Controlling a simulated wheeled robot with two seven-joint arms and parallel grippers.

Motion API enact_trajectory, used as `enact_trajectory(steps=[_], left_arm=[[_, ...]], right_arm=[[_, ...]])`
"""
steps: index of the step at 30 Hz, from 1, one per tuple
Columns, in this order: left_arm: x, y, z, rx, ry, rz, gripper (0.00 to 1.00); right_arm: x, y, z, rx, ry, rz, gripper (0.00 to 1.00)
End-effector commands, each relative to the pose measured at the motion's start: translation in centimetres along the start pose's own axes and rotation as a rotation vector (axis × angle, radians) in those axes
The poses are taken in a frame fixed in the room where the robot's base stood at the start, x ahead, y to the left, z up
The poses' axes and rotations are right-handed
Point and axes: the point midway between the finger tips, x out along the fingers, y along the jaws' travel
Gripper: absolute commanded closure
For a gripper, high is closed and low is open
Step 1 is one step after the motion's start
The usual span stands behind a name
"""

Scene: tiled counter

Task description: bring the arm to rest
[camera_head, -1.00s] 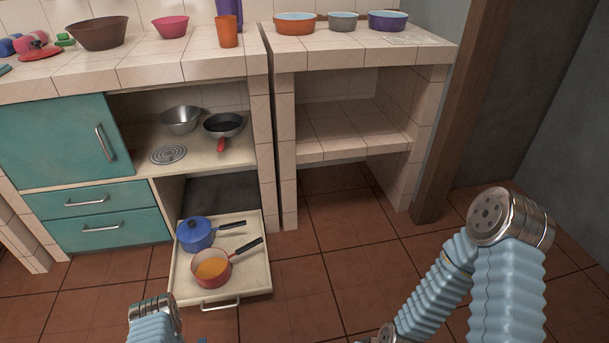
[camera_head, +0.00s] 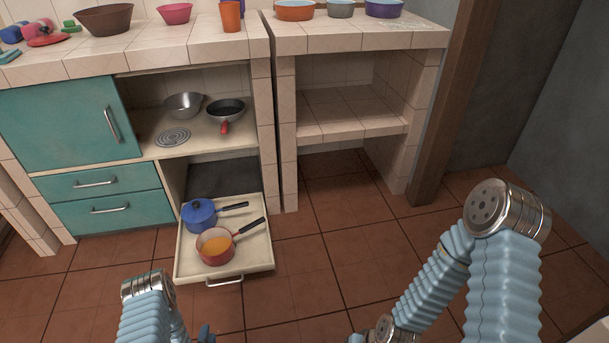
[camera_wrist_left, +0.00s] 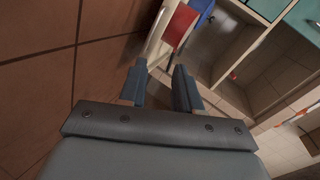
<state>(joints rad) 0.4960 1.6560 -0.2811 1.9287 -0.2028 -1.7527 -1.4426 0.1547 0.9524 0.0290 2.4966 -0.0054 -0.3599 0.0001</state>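My left arm (camera_head: 147,300) comes in at the bottom of the head view, just below the open drawer. Only a small dark piece of my left gripper (camera_head: 205,333) shows there. In the left wrist view my left gripper (camera_wrist_left: 160,70) has its two blue-grey fingers apart with nothing between them. It is in the air in front of the drawer. My right arm (camera_head: 505,260) is folded at the right side of the head view. Its gripper is out of frame.
A pulled-out drawer (camera_head: 262,257) holds a blue lidded pot (camera_head: 199,216) and a red saucepan (camera_head: 214,246) with orange contents. A bowl (camera_head: 184,105) and a frying pan (camera_head: 226,111) stand on the shelf above. Tiled floor (camera_head: 320,265) right of the drawer is clear.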

Motion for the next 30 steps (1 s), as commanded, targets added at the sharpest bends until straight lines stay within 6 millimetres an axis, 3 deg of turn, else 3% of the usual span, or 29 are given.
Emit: enact_trajectory(steps=[6, 11, 14, 18, 21, 24, 30], left_arm=[[1.1, 0.7, -2.3, -0.276, -0.041, 0.191, 0.67], [0.4, 1.4, -5.6, -0.57, -0.122, 0.402, 0.67], [-1.8, 2.0, -9.0, -0.808, -0.228, 0.589, 0.67], [-7.7, 2.4, -13.6, -1.09, -0.455, 0.847, 0.67], [-11.7, 2.3, -15.5, -1.198, -0.611, 0.964, 0.67], [-14.5, 2.2, -16.4, -1.247, -0.719, 1.027, 0.67], [-15.9, 2.0, -16.8, -1.27, -0.779, 1.054, 0.67]], right_arm=[[1.2, 0.6, -0.1, 0.003, 0.003, 0.003, 0.57], [2.3, 1.2, -0.1, 0.006, 0.006, 0.005, 0.57], [3.3, 1.8, -0.2, 0.008, 0.008, 0.008, 0.57], [4.4, 2.5, -0.3, 0.012, 0.012, 0.012, 0.57], [4.9, 2.8, -0.4, 0.014, 0.014, 0.013, 0.57], [5.0, 2.9, -0.4, 0.015, 0.015, 0.014, 0.57], [5.0, 2.9, -0.4, 0.015, 0.016, 0.015, 0.57]])
